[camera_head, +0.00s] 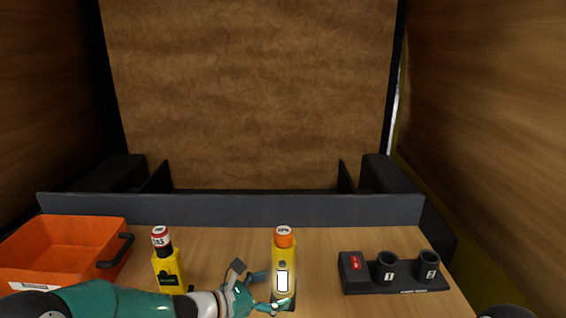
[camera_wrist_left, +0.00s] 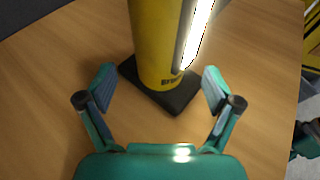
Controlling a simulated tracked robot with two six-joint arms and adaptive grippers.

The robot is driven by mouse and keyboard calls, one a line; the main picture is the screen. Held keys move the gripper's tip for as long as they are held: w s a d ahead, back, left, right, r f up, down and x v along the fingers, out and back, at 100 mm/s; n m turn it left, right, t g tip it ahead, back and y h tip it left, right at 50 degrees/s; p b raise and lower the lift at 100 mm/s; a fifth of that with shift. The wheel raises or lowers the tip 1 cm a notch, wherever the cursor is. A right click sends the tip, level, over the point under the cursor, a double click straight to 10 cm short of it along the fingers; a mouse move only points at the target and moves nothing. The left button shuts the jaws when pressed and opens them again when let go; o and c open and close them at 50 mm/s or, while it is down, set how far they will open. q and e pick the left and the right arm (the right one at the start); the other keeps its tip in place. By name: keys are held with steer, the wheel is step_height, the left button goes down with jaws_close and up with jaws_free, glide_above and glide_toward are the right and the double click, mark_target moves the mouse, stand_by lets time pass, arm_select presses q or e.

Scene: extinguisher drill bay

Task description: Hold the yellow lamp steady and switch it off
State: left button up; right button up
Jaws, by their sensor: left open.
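The yellow lamp (camera_head: 291,258) stands upright on the wooden table, with an orange cap and a brightly lit white panel on its front. In the left wrist view the lamp (camera_wrist_left: 155,45) rises from a dark square base, its lit strip to the right. My left gripper (camera_head: 268,290) is open at the lamp's lower left in the head view. In the left wrist view its fingers (camera_wrist_left: 158,90) are spread to either side of the base's near part, with nothing clamped. The lamp's switch cannot be made out. My right gripper does not show clearly in either view.
A second yellow device (camera_head: 170,268) with a black neck and red-white top stands left, behind my left forearm. An orange bin (camera_head: 70,240) is at far left. A dark holder (camera_head: 405,285) with two numbered cups and a red-labelled block stands right. A grey ledge (camera_head: 230,210) closes the back.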

arm_select(q)
steer(key=shift+b+x, duration=0.35)
steer(key=shift+x, duration=0.8)
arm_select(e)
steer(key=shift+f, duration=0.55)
arm_select(q)
steer(key=c, duration=1.2)
steer(key=shift+c, duration=0.3)
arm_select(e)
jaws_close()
arm_select(q)
steer(key=shift+f, duration=0.1)
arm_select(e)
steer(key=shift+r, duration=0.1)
